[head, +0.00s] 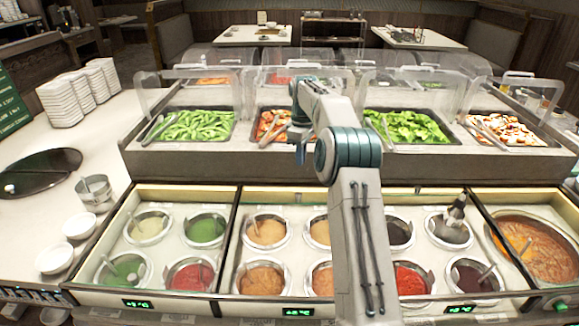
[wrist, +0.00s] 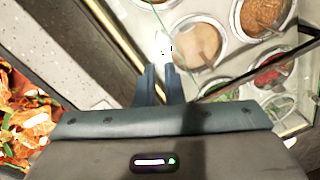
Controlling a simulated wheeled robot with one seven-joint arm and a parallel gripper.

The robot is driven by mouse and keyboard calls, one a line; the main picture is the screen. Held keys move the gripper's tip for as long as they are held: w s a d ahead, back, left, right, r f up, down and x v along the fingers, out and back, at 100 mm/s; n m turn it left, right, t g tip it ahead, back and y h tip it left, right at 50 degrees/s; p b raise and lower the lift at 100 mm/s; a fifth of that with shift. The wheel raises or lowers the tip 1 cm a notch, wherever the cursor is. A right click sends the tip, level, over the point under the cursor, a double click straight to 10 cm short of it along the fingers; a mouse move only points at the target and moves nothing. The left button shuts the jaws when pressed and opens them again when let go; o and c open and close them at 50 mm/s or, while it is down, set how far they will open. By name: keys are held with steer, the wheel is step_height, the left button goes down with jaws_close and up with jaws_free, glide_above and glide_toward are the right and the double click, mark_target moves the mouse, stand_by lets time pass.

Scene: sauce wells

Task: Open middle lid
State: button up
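The middle sauce section (head: 300,205) is a pale recessed counter with several round sauce wells, framed by dark edges. A clear lid over it is hard to make out; a thin green line (wrist: 258,70) in the wrist view looks like a glass edge. My gripper (head: 301,158) points down above the back edge of this section, partly hidden by my arm. In the wrist view, my gripper's dark fingers (wrist: 159,68) are close together with a narrow gap. A small bright white patch (wrist: 163,45) lies just beyond the tips; I cannot tell whether they touch it.
Raised clear covers (head: 400,90) stand over the food trays behind. Left is a section with several sauces (head: 150,225); right is a soup well (head: 540,250). A ladle (head: 456,210) stands in a back-right well. White bowls (head: 80,226) stand on the left counter.

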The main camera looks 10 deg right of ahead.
steer(key=f+n+h, duration=0.1)
steer(key=a+f+n+h+b, duration=0.1)
steer(key=n+t+h, duration=0.1)
steer(key=shift+s+a+f+n+h+b, duration=0.3)
steer(key=shift+f, duration=0.1)
jaws_close()
steer(key=s+a+f+n+t+b, duration=0.2)
steer(key=s+a+f+n+t, duration=0.15)
steer(key=a+n, duration=0.55)
steer(key=s+a+f+n+t+b, duration=0.2)
steer(key=s+a+n+t, duration=0.4)
steer(key=n, duration=0.5)
steer(key=w+f+g, duration=0.1)
steer(key=w+f, duration=0.6)
steer(key=w, duration=0.1)
steer(key=shift+w+d+f+y+b, duration=0.2)
steer(key=shift+w+d+y+b, duration=0.15)
steer(key=shift+d+y+b, duration=0.05)
